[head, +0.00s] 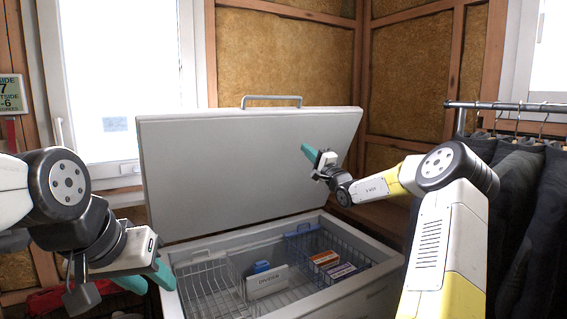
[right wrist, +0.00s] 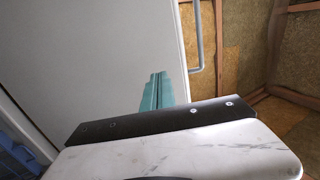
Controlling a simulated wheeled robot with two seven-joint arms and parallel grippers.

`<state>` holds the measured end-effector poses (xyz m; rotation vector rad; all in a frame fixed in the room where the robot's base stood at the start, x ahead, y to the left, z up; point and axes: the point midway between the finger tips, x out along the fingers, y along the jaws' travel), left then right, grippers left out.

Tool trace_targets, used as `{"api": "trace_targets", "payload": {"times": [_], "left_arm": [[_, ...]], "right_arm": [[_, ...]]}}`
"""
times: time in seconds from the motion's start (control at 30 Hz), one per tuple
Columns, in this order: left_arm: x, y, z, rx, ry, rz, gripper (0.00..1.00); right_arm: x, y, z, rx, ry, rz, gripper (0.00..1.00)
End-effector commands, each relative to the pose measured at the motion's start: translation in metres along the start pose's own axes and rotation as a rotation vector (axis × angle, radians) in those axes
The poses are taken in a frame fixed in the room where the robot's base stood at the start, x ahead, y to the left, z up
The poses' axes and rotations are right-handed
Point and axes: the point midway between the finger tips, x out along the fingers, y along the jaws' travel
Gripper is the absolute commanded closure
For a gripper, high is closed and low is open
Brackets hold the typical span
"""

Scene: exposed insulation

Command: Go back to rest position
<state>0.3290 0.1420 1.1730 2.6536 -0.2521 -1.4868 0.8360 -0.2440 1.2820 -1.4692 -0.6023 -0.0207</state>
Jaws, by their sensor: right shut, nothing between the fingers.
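The chest freezer (head: 385,285) stands in front of me with its white lid (head: 240,180) raised and leaning back. My right gripper (head: 308,151) is shut and empty, with its teal fingers held up in front of the lid's right part. In the right wrist view its fingers (right wrist: 157,92) lie together against the lid's pale surface (right wrist: 110,60); I cannot tell if they touch it. My left gripper (head: 148,280) is low at the freezer's left front corner, its two teal fingers apart with nothing seen between them.
Inside the freezer are wire baskets (head: 312,240), a white divider sign (head: 267,282), a blue item (head: 260,267) and small boxes (head: 325,261). A rail of dark coats (head: 515,215) hangs close to my right arm. A window (head: 115,80) is at the left.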

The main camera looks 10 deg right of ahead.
Motion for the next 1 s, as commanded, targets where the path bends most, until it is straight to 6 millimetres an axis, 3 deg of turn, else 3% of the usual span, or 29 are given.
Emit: {"api": "trace_targets", "payload": {"times": [0.07, 0.17, 0.27, 0.4, 0.53, 0.63, 0.73, 0.87, 1.0], "left_arm": [[0.0, 0.0, 0.0, 0.0, 0.0, 0.0, 0.64], [0.0, 0.0, 0.0, 0.0, 0.0, 0.0, 0.64], [0.0, 0.0, 0.0, 0.0, 0.0, 0.0, 0.64], [0.0, 0.0, 0.0, 0.0, 0.0, 0.0, 0.64], [0.0, 0.0, 0.0, 0.0, 0.0, 0.0, 0.64], [0.0, 0.0, 0.0, 0.0, 0.0, 0.0, 0.64], [0.0, 0.0, 0.0, 0.0, 0.0, 0.0, 0.64], [0.0, 0.0, 0.0, 0.0, 0.0, 0.0, 0.64], [0.0, 0.0, 0.0, 0.0, 0.0, 0.0, 0.64]], "right_arm": [[0.004, -0.007, 0.029, -0.018, -0.066, 0.015, 1.0], [0.006, -0.016, 0.087, -0.06, -0.209, 0.061, 1.0], [-0.005, -0.025, 0.162, -0.121, -0.398, 0.141, 1.0], [-0.05, -0.031, 0.259, -0.232, -0.66, 0.304, 1.0], [-0.114, -0.034, 0.319, -0.357, -0.852, 0.484, 1.0], [-0.17, -0.037, 0.343, -0.46, -0.948, 0.628, 1.0], [-0.226, -0.043, 0.351, -0.57, -1.004, 0.768, 1.0], [-0.297, -0.054, 0.343, -0.714, -1.019, 0.933, 1.0], [-0.365, -0.065, 0.322, -0.858, -0.978, 1.071, 1.0]]}}
